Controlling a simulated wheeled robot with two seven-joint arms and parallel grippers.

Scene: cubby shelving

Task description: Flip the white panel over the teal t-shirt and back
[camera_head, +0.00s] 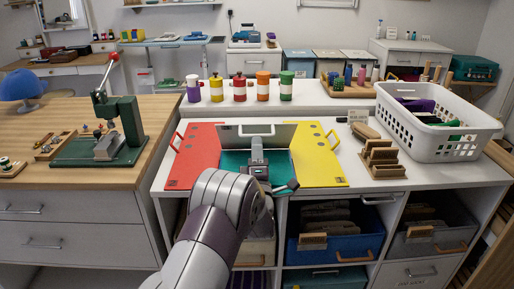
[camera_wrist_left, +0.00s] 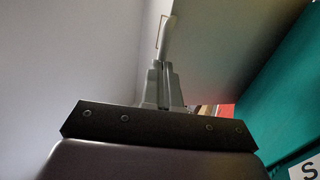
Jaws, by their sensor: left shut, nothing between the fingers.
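The folding board has a red panel (camera_head: 197,155) on the left and a yellow panel (camera_head: 318,160) on the right, both lying flat. The teal t-shirt (camera_head: 232,160) lies between them, partly hidden by my left arm. The white panel (camera_head: 287,132) looks raised at the back of the shirt, in shade. My left gripper (camera_head: 257,142) is shut and empty over the shirt, in front of this panel. In the left wrist view, the shut fingers (camera_wrist_left: 164,75) point toward a thin handle loop; contact is unclear. Teal cloth (camera_wrist_left: 285,95) shows at right. My right gripper is out of view.
Several coloured canisters (camera_head: 239,87) stand on the ledge behind the board. A white basket (camera_head: 450,145) and a wooden rack (camera_head: 381,160) are at right. A green press (camera_head: 122,130) stands on the left wooden counter. Cubbies lie below the board.

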